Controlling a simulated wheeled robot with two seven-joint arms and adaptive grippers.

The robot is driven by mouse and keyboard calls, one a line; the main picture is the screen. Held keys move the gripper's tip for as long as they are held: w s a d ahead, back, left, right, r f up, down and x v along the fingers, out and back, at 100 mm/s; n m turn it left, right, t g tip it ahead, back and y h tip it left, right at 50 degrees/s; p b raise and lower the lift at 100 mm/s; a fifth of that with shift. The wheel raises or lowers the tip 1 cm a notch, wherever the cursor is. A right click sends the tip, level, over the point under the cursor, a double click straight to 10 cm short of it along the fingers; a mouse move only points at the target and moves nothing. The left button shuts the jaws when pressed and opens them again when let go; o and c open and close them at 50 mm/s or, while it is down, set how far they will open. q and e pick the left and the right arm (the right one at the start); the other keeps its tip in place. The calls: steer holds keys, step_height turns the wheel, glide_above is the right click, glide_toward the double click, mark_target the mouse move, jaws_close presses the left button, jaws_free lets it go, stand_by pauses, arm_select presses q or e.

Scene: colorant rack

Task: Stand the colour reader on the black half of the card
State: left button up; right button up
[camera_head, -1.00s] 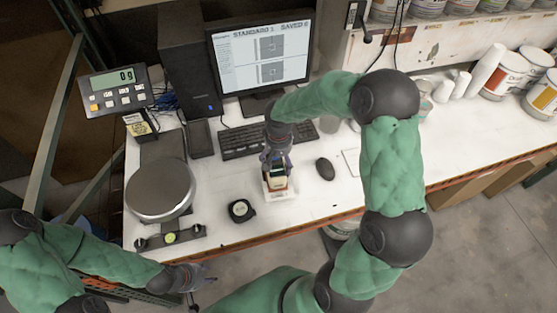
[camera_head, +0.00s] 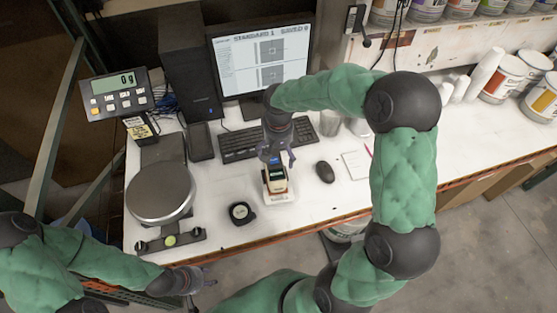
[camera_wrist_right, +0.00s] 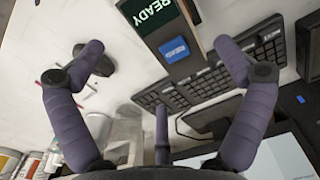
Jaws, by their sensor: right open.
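The colour reader (camera_head: 276,180) stands upright on a small white base (camera_head: 283,198) near the front of the bench. Its dark READY screen and blue button show in the right wrist view (camera_wrist_right: 160,30). My right gripper (camera_head: 278,158) is open just behind and above the reader, its fingers spread to either side in the wrist view and apart from it. A flat white card-like sheet (camera_head: 355,165) lies right of the mouse; I see no black half on it. I cannot tell whether the base is the card. My left gripper (camera_head: 203,278) hangs off the bench's front edge, its fingers unclear.
A black round tape-like item (camera_head: 241,212) lies left of the reader, and a mouse (camera_head: 325,172) lies right. The keyboard (camera_head: 240,143) and monitor (camera_head: 262,55) are behind. A scale (camera_head: 160,192) stands left. Cups (camera_head: 487,70) and tubs (camera_head: 503,78) stand right.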

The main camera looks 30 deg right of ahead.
step_height(320, 180, up, 6)
steer(key=shift+f, duration=0.15)
